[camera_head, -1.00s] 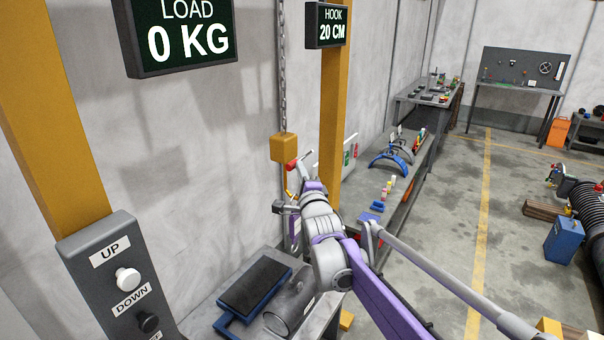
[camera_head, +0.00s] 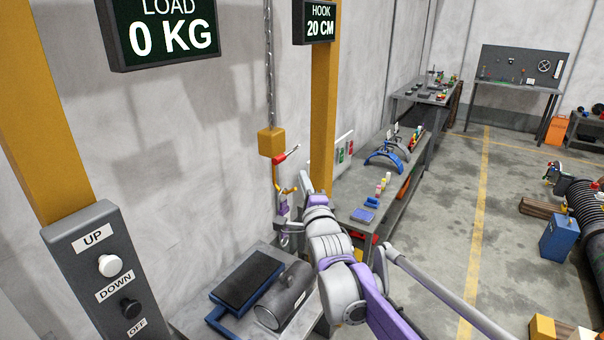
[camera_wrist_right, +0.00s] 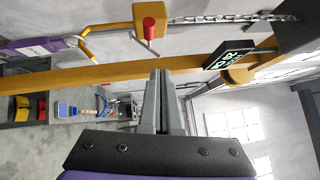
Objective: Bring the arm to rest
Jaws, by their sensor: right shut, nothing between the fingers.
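My right arm comes in from the lower right in the head view. Its gripper (camera_head: 307,183) is in front of the yellow post, to the right of the hanging hook, and is partly hard to make out. In the right wrist view the gripper's fingers (camera_wrist_right: 161,100) are together with nothing between them. The yellow hook block (camera_head: 271,142) with a red-tipped lever hangs on a chain, apart from the fingers. A purple strap (camera_wrist_right: 30,47) hangs from its hook by a metal ring. My left gripper is not in view.
A control box (camera_head: 108,265) with UP and DOWN buttons stands at the left. A dark metal cylinder (camera_head: 285,297) lies on the bench below, beside a blue-framed dark plate (camera_head: 246,280). A yellow post (camera_head: 324,100) is close to my gripper.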

